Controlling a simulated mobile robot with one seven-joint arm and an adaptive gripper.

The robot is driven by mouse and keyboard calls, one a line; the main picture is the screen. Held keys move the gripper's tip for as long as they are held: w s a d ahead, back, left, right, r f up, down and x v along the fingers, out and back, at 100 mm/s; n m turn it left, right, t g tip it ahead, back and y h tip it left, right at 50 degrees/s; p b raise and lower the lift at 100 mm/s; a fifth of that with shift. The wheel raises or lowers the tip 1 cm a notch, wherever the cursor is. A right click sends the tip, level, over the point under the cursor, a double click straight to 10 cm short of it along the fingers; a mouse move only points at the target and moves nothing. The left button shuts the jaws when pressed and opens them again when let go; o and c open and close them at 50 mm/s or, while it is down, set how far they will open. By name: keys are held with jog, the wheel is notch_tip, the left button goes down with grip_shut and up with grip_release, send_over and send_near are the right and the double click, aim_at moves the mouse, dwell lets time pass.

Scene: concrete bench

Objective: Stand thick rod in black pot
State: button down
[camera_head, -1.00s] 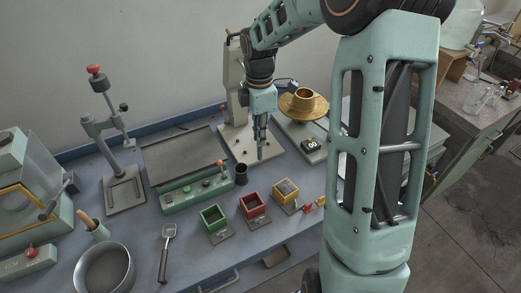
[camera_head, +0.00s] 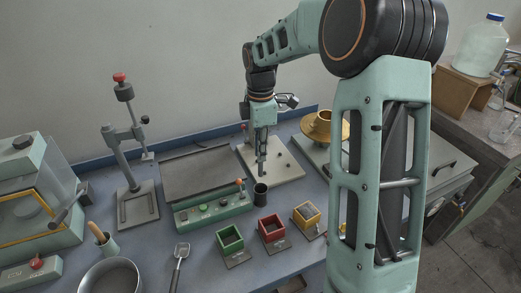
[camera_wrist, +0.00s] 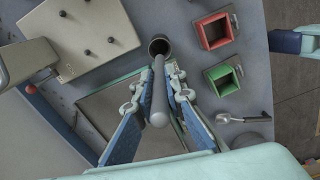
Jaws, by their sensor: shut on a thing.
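The thick rod is a plain grey cylinder (camera_wrist: 158,98) held between the fingers of my gripper (camera_wrist: 158,76) in the wrist view. In the head view the rod (camera_head: 262,167) hangs roughly upright below my gripper (camera_head: 262,147). The black pot (camera_head: 260,195) is a small dark cup on the bench, in front of the grey baseplate. In the head view the rod's lower end shows just above the pot's rim. In the wrist view the rod's far end meets the near rim of the pot (camera_wrist: 159,46). The pot's inside looks dark and empty.
A brass funnel-like piece (camera_head: 324,127) stands behind right.

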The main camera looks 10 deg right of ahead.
aim_at(261, 176)
jog(key=shift+f+b, duration=2.95)
jog(key=shift+f, duration=1.9)
jog(key=c, duration=1.9)
grip_release()
notch_tip(261, 176, up, 12)
